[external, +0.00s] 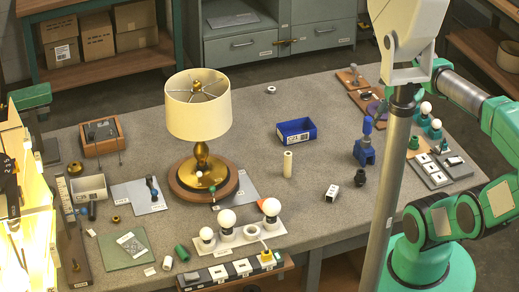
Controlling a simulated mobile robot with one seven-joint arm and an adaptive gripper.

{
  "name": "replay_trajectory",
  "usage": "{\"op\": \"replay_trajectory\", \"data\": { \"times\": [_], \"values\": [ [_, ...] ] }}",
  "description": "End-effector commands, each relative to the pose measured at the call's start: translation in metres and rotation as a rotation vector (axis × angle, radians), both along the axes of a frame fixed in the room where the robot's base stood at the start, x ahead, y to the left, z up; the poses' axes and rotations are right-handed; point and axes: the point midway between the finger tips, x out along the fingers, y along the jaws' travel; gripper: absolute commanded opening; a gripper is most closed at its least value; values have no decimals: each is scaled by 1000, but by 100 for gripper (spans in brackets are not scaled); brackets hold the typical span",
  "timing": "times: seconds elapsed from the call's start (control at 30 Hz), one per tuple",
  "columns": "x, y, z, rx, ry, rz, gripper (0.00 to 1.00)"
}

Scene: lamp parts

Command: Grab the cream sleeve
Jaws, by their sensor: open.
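The cream sleeve (288,164) is a slim, pale cylinder standing upright on the grey table, right of the lamp and below the blue bin in the picture. Nothing touches it. My green and grey arm rises at the right edge and bends back over the table's right side. Its far end goes behind a pale hood and a grey pole, so I cannot make out my gripper. No fingers show near the sleeve.
The brass lamp (197,110) with its cream shade stands left of the sleeve. A blue bin (296,132) lies behind it. White bulbs on a stand (237,238) are in front. A small white block (332,193) is to the right. Table around the sleeve is clear.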

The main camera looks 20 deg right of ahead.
Motion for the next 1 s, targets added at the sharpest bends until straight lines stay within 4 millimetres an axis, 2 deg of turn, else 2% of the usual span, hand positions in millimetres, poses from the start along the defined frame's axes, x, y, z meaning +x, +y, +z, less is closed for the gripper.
{"op": "replay_trajectory", "data": {
  "times": [0.17, 0.37, 0.63, 1.0],
  "values": [
    [5, 1, 1, 4, 6, -5, 41],
    [26, 4, 3, 19, 33, -24, 41],
    [81, 14, 2, 51, 96, -77, 41],
    [164, 33, -22, 91, 189, -162, 41]
  ]
}}
